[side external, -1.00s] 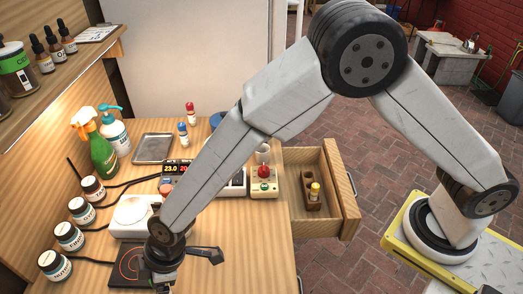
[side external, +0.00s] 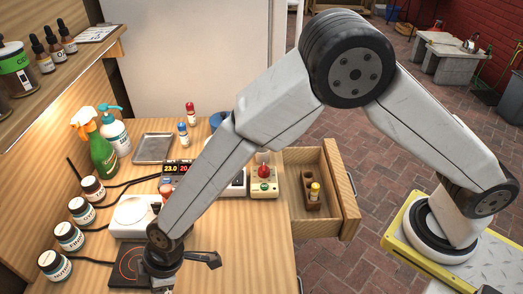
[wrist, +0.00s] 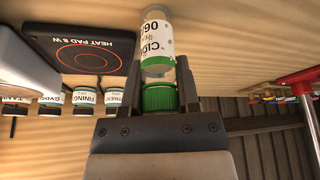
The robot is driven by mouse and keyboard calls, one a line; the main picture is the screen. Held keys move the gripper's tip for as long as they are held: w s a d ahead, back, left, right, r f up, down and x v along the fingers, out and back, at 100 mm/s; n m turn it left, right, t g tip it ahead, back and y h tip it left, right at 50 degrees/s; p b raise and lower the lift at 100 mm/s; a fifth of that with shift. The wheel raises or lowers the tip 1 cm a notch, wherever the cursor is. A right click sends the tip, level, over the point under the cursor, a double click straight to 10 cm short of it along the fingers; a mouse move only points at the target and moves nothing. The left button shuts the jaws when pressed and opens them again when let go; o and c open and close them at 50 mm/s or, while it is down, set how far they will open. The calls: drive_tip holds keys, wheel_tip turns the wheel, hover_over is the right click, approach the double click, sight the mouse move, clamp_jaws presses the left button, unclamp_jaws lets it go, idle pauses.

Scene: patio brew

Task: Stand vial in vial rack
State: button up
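My gripper (wrist: 159,75) points down at the table's front, by the heat pad, with a finger along each side of the vial. The vial (wrist: 157,35) is clear, with a white label, green contents and a green cap. The cap is near my palm and the body extends past the fingertips. The fingers look shut on it. In the side view my wrist hides the vial. A brown vial rack (side external: 309,203) stands in the open drawer, with a yellow-capped vial (side external: 315,190) in it.
The drawer (side external: 351,205) is pulled out at the table's right. The heat pad (side external: 122,275) lies at the front, near several labelled jars (side external: 70,237). A box with a red knob (side external: 264,183) stands by the drawer. A metal tray (side external: 153,148) lies farther back.

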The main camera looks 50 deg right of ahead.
drive_tip(key=shift+r, duration=0.1)
clamp_jaws()
drive_tip(key=shift+r, duration=0.75)
drive_tip(key=s+d+r, duration=0.9)
drive_tip(key=s+r, duration=0.1)
drive_tip(key=r, duration=0.1)
drive_tip(key=shift+s+d+r, duration=0.15)
drive_tip(key=shift+s, duration=0.1)
drive_tip(key=shift+w, duration=0.1)
